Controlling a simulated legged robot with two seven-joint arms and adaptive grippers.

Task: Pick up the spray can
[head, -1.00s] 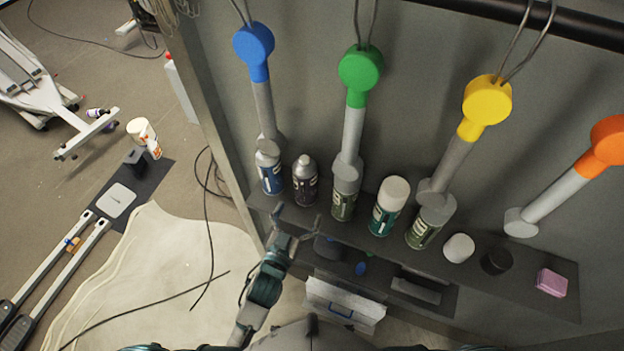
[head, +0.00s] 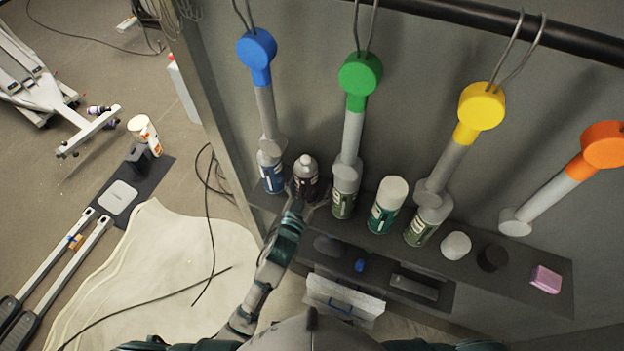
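Several spray cans stand upright in a row on a dark shelf. A dark can with a grey top (head: 306,170) stands between a blue can (head: 271,172) and an olive-green can (head: 343,201). A teal can with a white cap (head: 387,206) and another green can (head: 420,228) stand further right. My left gripper (head: 306,194) is at the front of the dark can, with its fingers apart on either side of the can's lower part. Contact cannot be told. The can's base is partly hidden by the gripper. My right gripper is not in view.
Hanging handles with blue (head: 257,48), green (head: 360,74), yellow (head: 481,106) and orange (head: 603,146) heads reach down close behind the cans. A white round item (head: 456,245), a black one (head: 492,257) and a pink block (head: 545,279) occupy the shelf's right part.

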